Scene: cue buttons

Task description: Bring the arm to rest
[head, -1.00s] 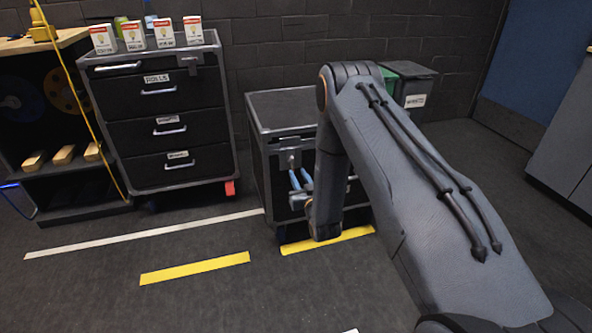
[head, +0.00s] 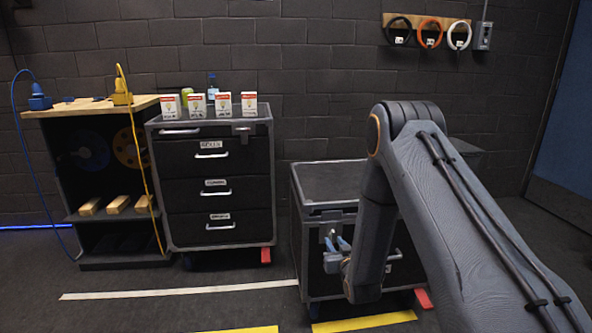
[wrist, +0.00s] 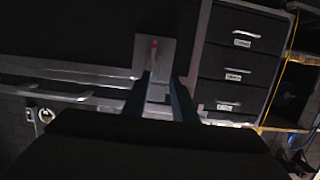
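My arm reaches in from the right in the head view and bends down at its elbow. My gripper (head: 336,246), with blue-grey fingers, is low in front of the dark cart (head: 332,181), by a small grey plate on its front. In the wrist view my gripper (wrist: 161,82) has its two fingers apart with a gap between the tips. A grey plate (wrist: 168,46) with a small red mark shows just beyond the tips. I see nothing held. Whether the fingers touch the plate I cannot tell.
A drawer cabinet (head: 218,189) with several small boxes on top stands left of the cart. A wooden-topped shelf (head: 75,110) with cables is at far left. A rack (head: 428,22) of coiled cables hangs on the back wall. Floor with yellow strips (head: 364,323) is open in front.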

